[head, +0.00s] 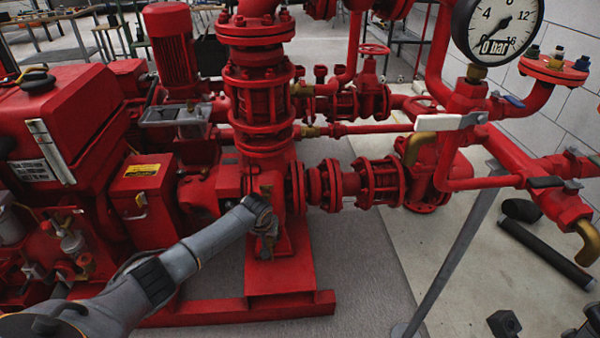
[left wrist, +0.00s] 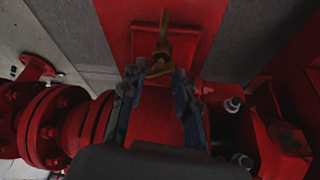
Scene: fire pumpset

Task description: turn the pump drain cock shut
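The pump drain cock shows as a small brass piece (left wrist: 162,48) in the left wrist view, with a thin upright handle, in front of a red plinth face. My left gripper (left wrist: 158,72) has its two fingers apart, one on each side of the view, with the cock just beyond and between the tips; contact cannot be told. In the head view my left gripper (head: 267,240) is low at the front of the red pump casing and hides the cock. Dark finger-like parts of my right gripper (head: 545,322) appear spread at the bottom right edge, clear of the pump.
Red flanged pipework (head: 355,184) stands right of the left gripper. A pressure gauge (head: 497,27) and a white-levered valve (head: 450,122) are higher at the right. A grey slanted post (head: 450,265) crosses the floor area. The red base frame (head: 285,305) lies below.

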